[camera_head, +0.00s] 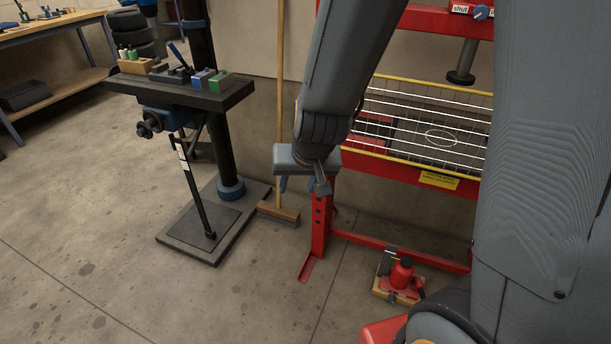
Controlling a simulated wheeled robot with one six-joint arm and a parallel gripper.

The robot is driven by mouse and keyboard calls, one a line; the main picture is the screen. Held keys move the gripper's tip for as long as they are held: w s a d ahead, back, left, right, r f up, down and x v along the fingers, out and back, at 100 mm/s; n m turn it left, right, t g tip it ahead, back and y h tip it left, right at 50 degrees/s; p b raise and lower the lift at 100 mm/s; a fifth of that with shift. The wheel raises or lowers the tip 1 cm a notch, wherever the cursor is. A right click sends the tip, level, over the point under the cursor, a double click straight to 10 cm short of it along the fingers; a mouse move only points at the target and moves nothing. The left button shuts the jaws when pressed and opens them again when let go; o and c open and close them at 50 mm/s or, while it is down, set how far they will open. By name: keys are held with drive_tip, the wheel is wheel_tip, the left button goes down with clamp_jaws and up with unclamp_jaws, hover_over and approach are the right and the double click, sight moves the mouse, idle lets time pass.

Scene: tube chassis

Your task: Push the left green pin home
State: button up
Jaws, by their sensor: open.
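No green pin can be made out in the head view. The red press frame (321,222) stands right of centre, and my arm hides part of its left upright and upper part. My gripper (299,184) points down in front of that left upright. It is open, and nothing shows between its fingers. I cannot tell whether it touches the frame.
A yellow-edged wire guard (432,120) spans the frame. A red bottle jack (402,273) stands low at the frame. A drill press table (215,93) holding small coloured blocks and a broom (279,212) are left.

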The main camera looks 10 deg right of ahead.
drive_tip(key=w+f+m+t+h+b, duration=0.3)
drive_tip(key=w+f+t+h+b, duration=0.45)
drive_tip(key=w+f+b, duration=0.45)
drive_tip(key=w+d+r+t+h+b, duration=0.2)
drive_tip(key=w+d+h+b, duration=0.1)
drive_tip(key=w+d, duration=0.2)
drive_tip(key=shift+d+r+m+h, duration=0.3)
drive_tip(key=shift+m+h, duration=0.05)
drive_tip(key=shift+m, duration=0.05)
drive_tip(key=shift+c, duration=0.4)
clamp_jaws()
